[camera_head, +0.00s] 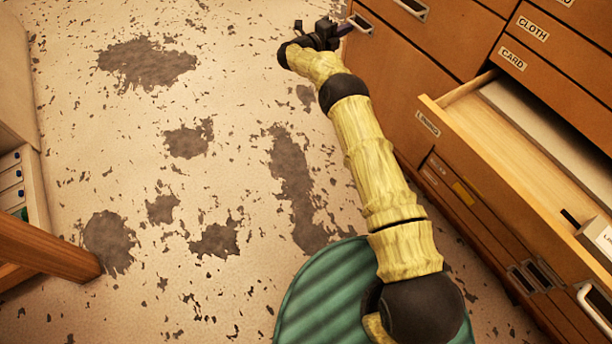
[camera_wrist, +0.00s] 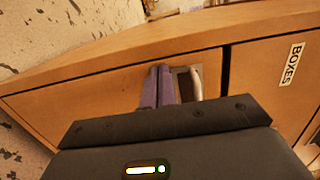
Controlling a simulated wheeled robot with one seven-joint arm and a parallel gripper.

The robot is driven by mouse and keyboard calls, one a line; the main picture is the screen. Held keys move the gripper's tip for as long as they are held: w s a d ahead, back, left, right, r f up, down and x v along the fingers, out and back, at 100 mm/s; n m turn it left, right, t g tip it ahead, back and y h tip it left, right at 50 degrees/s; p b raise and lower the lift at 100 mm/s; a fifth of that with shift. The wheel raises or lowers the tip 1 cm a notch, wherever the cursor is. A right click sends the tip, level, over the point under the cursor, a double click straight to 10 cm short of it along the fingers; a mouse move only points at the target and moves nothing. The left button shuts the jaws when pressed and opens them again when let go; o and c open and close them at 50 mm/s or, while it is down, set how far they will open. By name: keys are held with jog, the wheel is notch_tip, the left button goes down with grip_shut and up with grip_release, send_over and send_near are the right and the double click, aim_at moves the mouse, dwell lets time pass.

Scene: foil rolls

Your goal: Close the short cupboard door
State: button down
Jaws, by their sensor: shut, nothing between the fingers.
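A brown wooden cupboard door (camera_wrist: 95,92) with a metal handle (camera_wrist: 196,82) near its right edge fills much of the wrist view. A dark gap separates it from the panel labelled BOXES (camera_wrist: 275,75). My gripper (camera_wrist: 158,72) has its two purple fingers together and empty, just left of the handle. I cannot tell whether they touch the door. In the head view my gripper (camera_head: 342,30) is at the top, beside a metal handle (camera_head: 362,23) on the cabinet front. The door's lower part may be hidden by my arm, and its opening angle is unclear.
A drawer labelled LINING (camera_head: 478,145) stands pulled out at the right, near my arm. Closed drawers labelled CLOTH and CARD (camera_head: 560,75) are above it. A wooden piece (camera_head: 45,245) stands at the left. The stained floor (camera_head: 190,100) between is clear.

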jog(key=w+a+p+v, duration=0.1)
jog(key=p+v, duration=0.4)
jog(key=v, duration=0.9)
jog(key=shift+p, duration=0.3)
jog(key=shift+d, duration=0.1)
jog(key=shift+w, duration=0.1)
